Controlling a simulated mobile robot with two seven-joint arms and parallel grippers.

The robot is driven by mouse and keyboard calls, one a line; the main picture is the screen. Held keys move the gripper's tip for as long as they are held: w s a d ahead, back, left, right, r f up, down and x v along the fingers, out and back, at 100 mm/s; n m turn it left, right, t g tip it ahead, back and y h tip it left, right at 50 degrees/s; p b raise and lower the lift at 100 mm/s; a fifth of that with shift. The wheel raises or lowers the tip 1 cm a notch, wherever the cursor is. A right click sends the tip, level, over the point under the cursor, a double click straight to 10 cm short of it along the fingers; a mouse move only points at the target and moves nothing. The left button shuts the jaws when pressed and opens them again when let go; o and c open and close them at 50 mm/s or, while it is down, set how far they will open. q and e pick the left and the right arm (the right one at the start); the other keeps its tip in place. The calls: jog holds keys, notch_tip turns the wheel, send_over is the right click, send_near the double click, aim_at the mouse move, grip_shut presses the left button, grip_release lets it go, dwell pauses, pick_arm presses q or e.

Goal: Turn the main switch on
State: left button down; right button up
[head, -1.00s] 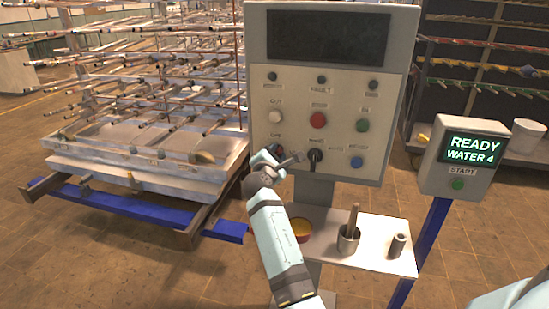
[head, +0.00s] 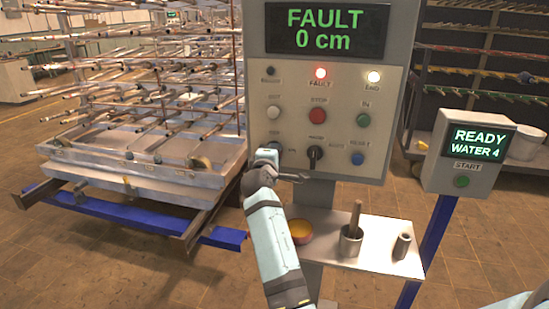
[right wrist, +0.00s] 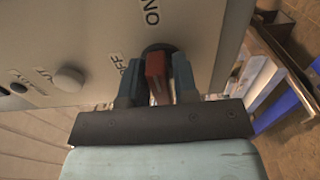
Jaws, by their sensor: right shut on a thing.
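The main switch, a red handle (right wrist: 156,78) on a dark round base, is on the control panel (head: 335,95) near its left lower edge. An ON label is in line with the handle in the right wrist view, and an OFF label is beside it, partly covered by a finger. My right gripper (right wrist: 158,66) is shut on the handle, one blue finger on each side. In the head view my right arm hides most of the switch. The panel display (head: 327,31) reads FAULT 0 cm. The red FAULT lamp (head: 320,73) and white END lamp (head: 374,77) are lit. My left gripper is out of view.
A black selector knob (head: 315,153) and several buttons are close to my gripper. A START box (head: 462,180) stands right; a pipe rack (head: 150,90) left.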

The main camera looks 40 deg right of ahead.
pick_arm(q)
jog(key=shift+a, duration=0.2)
pick_arm(e)
jog(key=shift+r+m, duration=0.1)
jog(key=shift+m, duration=0.2)
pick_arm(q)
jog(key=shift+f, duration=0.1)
pick_arm(e)
jog(key=o, duration=0.7)
